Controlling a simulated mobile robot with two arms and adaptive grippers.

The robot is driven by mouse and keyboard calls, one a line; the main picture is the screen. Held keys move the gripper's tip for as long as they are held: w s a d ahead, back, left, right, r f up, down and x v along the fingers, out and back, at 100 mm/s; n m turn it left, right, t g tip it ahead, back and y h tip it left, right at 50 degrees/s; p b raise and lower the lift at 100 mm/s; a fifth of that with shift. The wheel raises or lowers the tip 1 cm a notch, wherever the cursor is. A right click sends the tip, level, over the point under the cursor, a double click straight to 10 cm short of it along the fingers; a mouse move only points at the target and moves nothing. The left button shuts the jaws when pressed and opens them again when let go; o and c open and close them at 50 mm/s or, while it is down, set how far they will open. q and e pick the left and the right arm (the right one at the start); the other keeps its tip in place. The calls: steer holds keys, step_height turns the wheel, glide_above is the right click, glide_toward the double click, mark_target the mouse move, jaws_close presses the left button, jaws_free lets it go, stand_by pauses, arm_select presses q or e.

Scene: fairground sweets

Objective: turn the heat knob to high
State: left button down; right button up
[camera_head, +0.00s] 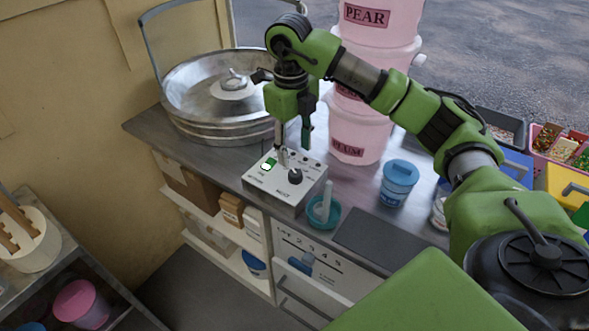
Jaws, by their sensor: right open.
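The control box (313,192) is pale grey with printed labels and stands on the counter's front part, beside the metal floss bowl (182,98). A black round knob (295,176) sits on its sloped top face; its pointer setting is too small to read. A green-and-white switch (266,164) is to the knob's left. My right gripper (293,143) points down over the box's back edge, above and behind the black knob. Its two fingers are apart with nothing seen between them, and it appears not to touch the knob. My left gripper is not in view.
Pink tubs labelled PEAR and PLUM (357,148) are stacked behind my right arm. A teal dish (325,222) with a pale upright piece stands right of the box. A blue-lidded tub (398,182) is farther right, with a dark mat (377,242) in front.

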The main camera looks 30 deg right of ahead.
mark_target(295, 173)
steer(key=f, duration=0.4)
steer(key=shift+w+d+p, duration=0.1)
steer(key=shift+w+p, duration=0.1)
steer(key=shift+p, duration=0.1)
step_height(295, 173, down, 2)
steer(key=shift+s+f, duration=0.1)
steer(key=shift+f, duration=0.1)
steer(key=shift+d+f, duration=0.1)
steer(key=shift+f, duration=0.7)
steer(key=shift+c, duration=0.7)
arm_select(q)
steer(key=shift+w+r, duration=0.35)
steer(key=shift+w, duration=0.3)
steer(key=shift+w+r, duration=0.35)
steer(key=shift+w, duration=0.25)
arm_select(e)
steer(key=c, duration=0.9)
